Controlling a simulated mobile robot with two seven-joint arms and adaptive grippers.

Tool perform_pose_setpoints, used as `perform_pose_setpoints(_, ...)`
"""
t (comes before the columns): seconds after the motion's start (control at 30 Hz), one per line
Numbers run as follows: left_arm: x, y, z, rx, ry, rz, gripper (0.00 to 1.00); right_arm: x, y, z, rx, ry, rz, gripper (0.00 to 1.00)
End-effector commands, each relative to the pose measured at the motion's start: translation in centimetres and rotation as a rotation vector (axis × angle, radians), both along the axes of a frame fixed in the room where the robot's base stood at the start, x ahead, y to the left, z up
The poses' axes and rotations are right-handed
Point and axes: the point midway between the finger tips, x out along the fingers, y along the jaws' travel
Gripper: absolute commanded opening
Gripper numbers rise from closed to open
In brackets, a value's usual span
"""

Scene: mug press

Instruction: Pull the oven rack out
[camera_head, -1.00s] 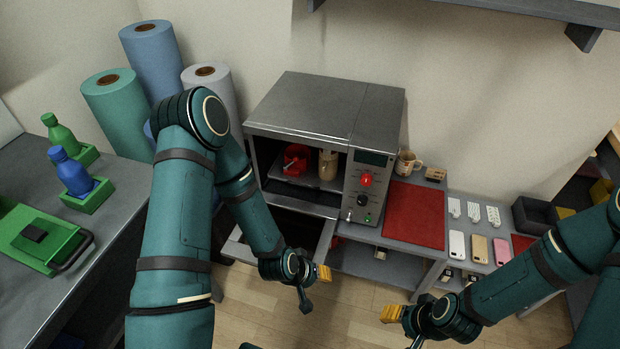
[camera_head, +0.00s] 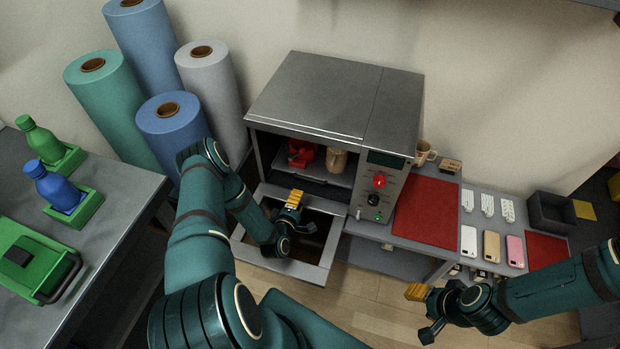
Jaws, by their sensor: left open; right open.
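The oven (camera_head: 335,95) stands on the grey bench with its front open. Its door (camera_head: 315,273), a grey frame with a dark window, is folded down in front. The oven rack (camera_head: 318,176) is inside the cavity and carries a red object (camera_head: 301,153) and a tan mug-like item (camera_head: 336,160). My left gripper (camera_head: 295,199) is open, above the lowered door and in front of the cavity, apart from the rack as far as I can tell. My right gripper (camera_head: 420,312) is open and empty, low in front of the bench at the right.
A red mat (camera_head: 427,211), a mug (camera_head: 424,153) and several phones (camera_head: 491,246) are right of the oven. Paper rolls (camera_head: 173,125) stand at the left, behind a side table with bottles (camera_head: 54,187) and a green case (camera_head: 30,258). Floor in front is free.

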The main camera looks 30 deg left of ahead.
Motion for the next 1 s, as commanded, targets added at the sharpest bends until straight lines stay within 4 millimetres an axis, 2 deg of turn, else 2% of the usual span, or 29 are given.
perform_pose_setpoints(0.3,6.1,1.4,-1.4,0.003,-0.002,-0.002,0.41,0.3,0.0,-1.6,-0.001,-0.008,-0.002,0.5)
perform_pose_setpoints(0.5,9.1,2.1,-2.1,0.004,0.0,-0.002,0.41,0.5,-0.1,-2.4,-0.003,-0.012,-0.002,0.5)
perform_pose_setpoints(0.7,10.7,2.5,-2.3,0.001,0.001,-0.001,0.41,0.6,-0.1,-2.7,-0.003,-0.014,-0.003,0.5)
perform_pose_setpoints(1.0,10.9,2.6,-2.3,0.001,0.002,-0.001,0.41,0.6,-0.1,-2.7,-0.003,-0.014,-0.004,0.5)
